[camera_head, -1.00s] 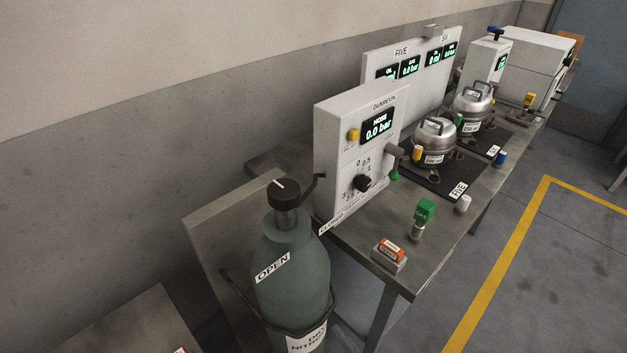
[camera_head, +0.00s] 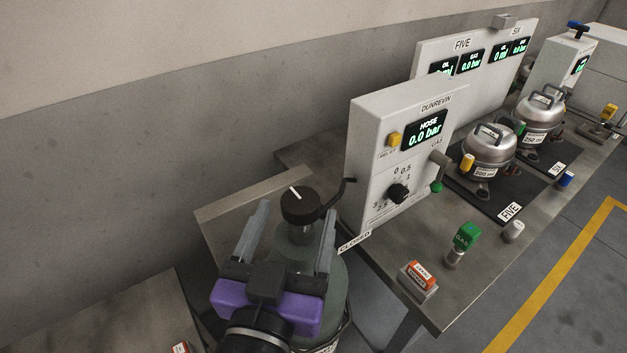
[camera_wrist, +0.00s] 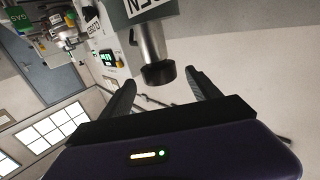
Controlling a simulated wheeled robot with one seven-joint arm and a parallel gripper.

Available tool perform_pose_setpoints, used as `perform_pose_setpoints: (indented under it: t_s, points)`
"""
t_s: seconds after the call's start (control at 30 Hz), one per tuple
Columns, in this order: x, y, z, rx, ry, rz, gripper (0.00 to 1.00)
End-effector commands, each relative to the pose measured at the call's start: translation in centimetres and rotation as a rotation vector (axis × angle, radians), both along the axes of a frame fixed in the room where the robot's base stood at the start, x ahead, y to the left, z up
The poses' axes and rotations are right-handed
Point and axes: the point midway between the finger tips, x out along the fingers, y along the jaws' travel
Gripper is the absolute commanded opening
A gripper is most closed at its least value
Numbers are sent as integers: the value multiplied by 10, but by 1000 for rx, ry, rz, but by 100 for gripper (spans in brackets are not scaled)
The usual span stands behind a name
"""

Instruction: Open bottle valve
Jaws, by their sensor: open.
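The green gas bottle (camera_head: 337,290) stands upright at the left end of the bench. Its dark round valve knob (camera_head: 301,205) on top carries a white pointer line. In the wrist view the knob (camera_wrist: 159,74) is dark, on a grey neck, with part of an OPEN label above. A CLOSED label (camera_head: 354,242) is beside the bottle. My gripper (camera_head: 294,232), with a purple body and grey fingers, is open, one finger on each side of the bottle's neck and knob as seen from the head. In the wrist view the knob lies between and beyond the fingertips, apparently not gripped.
The DUNREVIN panel (camera_head: 372,160) stands right of the bottle, its display reading HOSE 0.0 bar. A dark bent hose (camera_head: 343,190) links near the knob.

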Motion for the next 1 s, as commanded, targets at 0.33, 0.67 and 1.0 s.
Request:
perform_pose_setpoints:
  t_s: [0.33,0.67,1.0]
  points:
    - [51,-11,2,-2,1,-1,71]
    - [68,-14,0,-1,1,1,71]
    - [68,-14,-1,-2,1,2,36]
